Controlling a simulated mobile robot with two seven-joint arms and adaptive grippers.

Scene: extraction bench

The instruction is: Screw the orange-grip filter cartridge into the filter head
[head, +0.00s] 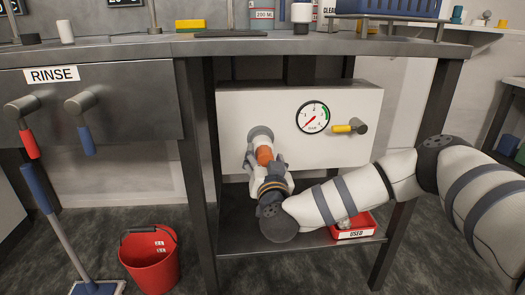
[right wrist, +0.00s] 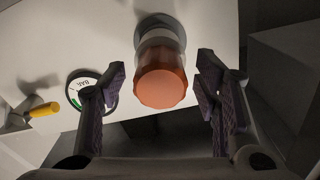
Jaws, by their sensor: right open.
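The orange-grip filter cartridge (head: 264,154) sits at the filter head (head: 260,134) on the white panel under the bench. In the right wrist view the orange grip (right wrist: 161,88) points at the camera, with its pale body behind it against the grey head (right wrist: 158,24). I cannot tell how deeply it is threaded. My right gripper (head: 265,163) is open, reaching up to the cartridge from below. In the right wrist view its two fingers (right wrist: 161,86) stand on either side of the grip, with gaps on both sides. My left gripper is not in view.
A pressure gauge (head: 313,117) and a yellow-handled valve (head: 349,127) are on the panel to the right. A red tray marked USED (head: 354,234) is on the lower shelf (head: 290,243). A red bucket (head: 150,262) stands on the floor left of the bench leg.

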